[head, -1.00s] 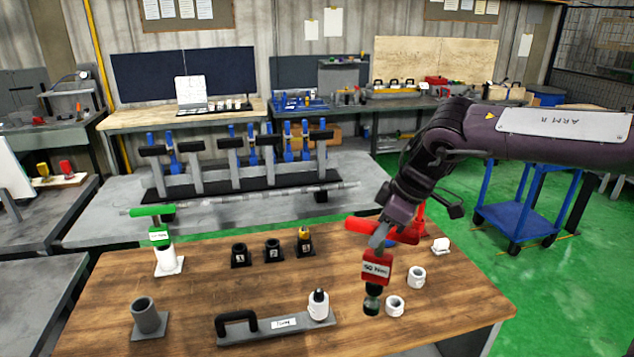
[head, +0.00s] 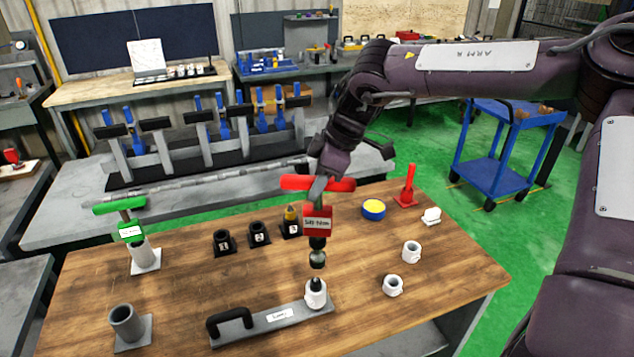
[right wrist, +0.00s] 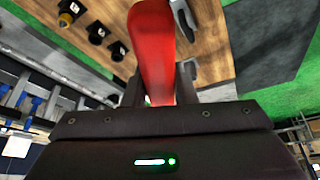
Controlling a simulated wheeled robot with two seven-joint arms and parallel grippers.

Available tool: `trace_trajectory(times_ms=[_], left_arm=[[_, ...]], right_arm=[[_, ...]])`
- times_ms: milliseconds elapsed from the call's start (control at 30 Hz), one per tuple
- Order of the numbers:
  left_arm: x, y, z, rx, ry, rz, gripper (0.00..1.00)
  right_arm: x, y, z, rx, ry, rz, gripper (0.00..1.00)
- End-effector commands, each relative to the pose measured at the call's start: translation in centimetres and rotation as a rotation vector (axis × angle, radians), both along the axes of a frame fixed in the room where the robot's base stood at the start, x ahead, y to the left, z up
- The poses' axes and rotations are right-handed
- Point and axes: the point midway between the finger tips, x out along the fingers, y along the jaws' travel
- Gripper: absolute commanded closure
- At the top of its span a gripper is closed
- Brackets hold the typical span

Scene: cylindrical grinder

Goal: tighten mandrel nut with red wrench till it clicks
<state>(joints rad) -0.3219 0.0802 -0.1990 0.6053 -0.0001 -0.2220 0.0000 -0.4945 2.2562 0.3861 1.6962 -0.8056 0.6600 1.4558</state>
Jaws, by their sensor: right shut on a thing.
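My right gripper (head: 320,186) is shut on the red handle of the red wrench (head: 317,222), which hangs upright with its socket down. The red handle also fills the middle of the right wrist view (right wrist: 154,50). The socket end is just above the mandrel nut (head: 316,294), a white nut with a dark tip on the right end of the grey mandrel plate (head: 280,316). A small gap seems to show between socket and tip. The plate has a black handle at its left end. My left gripper is not in view.
A green wrench (head: 130,231) stands in a white holder at the left. A grey cup (head: 127,325), several black numbered holders (head: 224,242), two loose white nuts (head: 411,252), a yellow-topped blue tin (head: 373,209) and a red stand (head: 407,187) are on the wooden table (head: 440,290).

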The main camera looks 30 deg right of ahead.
Motion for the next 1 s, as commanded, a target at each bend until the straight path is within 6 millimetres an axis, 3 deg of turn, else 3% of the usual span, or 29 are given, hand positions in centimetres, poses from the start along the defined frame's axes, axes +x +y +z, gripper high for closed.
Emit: trace_trajectory(times_ms=[133, 400, 700, 1000], left_arm=[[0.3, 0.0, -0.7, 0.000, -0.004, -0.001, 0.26], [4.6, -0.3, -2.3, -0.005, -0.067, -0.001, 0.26], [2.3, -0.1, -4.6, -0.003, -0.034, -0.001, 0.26], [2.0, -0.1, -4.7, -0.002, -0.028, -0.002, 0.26]], right_arm=[[0.1, 0.1, -0.3, -0.003, -0.002, 0.002, 1.00], [0.1, 0.1, -2.8, -0.002, -0.003, 0.002, 1.00], [0.2, 0.1, -5.2, -0.002, -0.004, 0.002, 1.00], [0.2, 0.1, -5.3, -0.002, -0.004, 0.002, 1.00]])
